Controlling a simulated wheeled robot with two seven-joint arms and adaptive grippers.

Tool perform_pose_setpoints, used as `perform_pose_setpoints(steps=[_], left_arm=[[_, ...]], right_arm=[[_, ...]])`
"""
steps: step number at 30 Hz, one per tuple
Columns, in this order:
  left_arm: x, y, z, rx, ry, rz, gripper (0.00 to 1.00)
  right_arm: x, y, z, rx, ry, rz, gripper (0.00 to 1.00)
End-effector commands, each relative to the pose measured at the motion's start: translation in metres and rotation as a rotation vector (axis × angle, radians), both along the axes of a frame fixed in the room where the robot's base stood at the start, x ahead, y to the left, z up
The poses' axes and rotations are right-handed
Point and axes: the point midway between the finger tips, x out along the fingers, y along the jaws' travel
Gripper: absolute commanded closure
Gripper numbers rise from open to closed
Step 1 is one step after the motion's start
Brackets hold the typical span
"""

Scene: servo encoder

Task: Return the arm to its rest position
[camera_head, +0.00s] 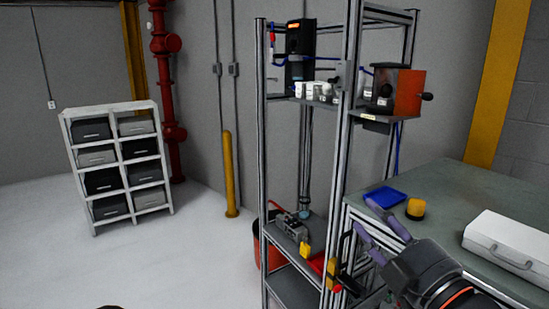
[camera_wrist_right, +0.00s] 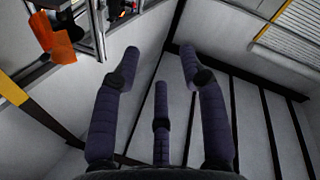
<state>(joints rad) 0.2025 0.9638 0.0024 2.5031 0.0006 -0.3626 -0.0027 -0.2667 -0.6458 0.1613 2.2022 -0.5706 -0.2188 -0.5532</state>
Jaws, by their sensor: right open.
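My right gripper (camera_head: 366,222) comes in from the lower right in the head view, in front of the workbench's left end. Its dark purple fingers are spread and hold nothing. In the right wrist view the fingers of the gripper (camera_wrist_right: 160,75) stand apart with empty space between them, against the wall and ceiling. My left gripper does not show in either view.
A metal frame rack (camera_head: 262,150) stands left of the gripper, close to it. An orange-and-black device (camera_head: 398,90) sits on its upper shelf. The green-grey workbench (camera_head: 455,195) holds a blue tray (camera_head: 384,196), a yellow-and-black cylinder (camera_head: 415,208) and a white case (camera_head: 510,246).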

Motion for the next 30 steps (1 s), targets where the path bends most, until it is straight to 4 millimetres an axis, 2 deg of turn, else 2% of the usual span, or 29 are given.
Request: perform_pose_setpoints(steps=[1, 6, 10, 15, 19, 23, 26, 30], left_arm=[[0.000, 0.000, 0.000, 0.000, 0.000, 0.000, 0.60], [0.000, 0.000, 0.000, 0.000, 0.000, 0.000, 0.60], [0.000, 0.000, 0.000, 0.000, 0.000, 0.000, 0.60], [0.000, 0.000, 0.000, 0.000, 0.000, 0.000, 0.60], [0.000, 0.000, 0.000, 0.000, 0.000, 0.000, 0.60], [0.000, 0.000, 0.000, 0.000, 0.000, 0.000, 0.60], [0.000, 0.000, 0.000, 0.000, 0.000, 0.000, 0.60], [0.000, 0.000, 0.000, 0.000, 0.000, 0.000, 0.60]], right_arm=[[0.018, 0.007, -0.025, 0.013, 0.067, 0.007, 0.57], [0.067, 0.023, -0.109, 0.091, 0.289, 0.015, 0.57], [0.092, 0.031, -0.178, 0.159, 0.456, 0.005, 0.57], [0.110, 0.038, -0.273, 0.252, 0.677, -0.028, 0.57], [0.111, 0.042, -0.345, 0.325, 0.842, -0.066, 0.57], [0.102, 0.045, -0.417, 0.402, 1.006, -0.118, 0.57], [0.088, 0.047, -0.471, 0.460, 1.131, -0.166, 0.57], [0.059, 0.049, -0.541, 0.541, 1.301, -0.245, 0.57]])
